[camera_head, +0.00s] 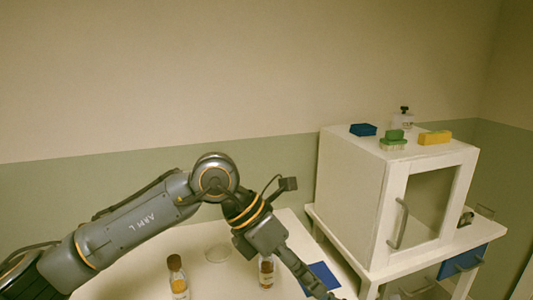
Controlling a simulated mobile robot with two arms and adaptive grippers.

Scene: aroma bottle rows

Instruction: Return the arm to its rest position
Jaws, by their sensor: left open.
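My left arm comes in from the left, arches over the white table (130,284) and bends down to the right. My left gripper (322,290) is at the bottom edge, near a blue mat (322,273), and its tips are partly cut off. It is open, and I see nothing held in it. One brown-capped bottle (178,276) stands on the table left of the gripper. A second bottle (266,272) stands just under my wrist, partly hidden by it. My right gripper is not in view.
A white cabinet (352,190) with a framed door and handle stands right of the gripper. On top are a blue block (363,130), a green-and-white sponge (393,142), a yellow block (435,138) and a clear bottle (403,119). A round pale dish (218,253) lies between the bottles.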

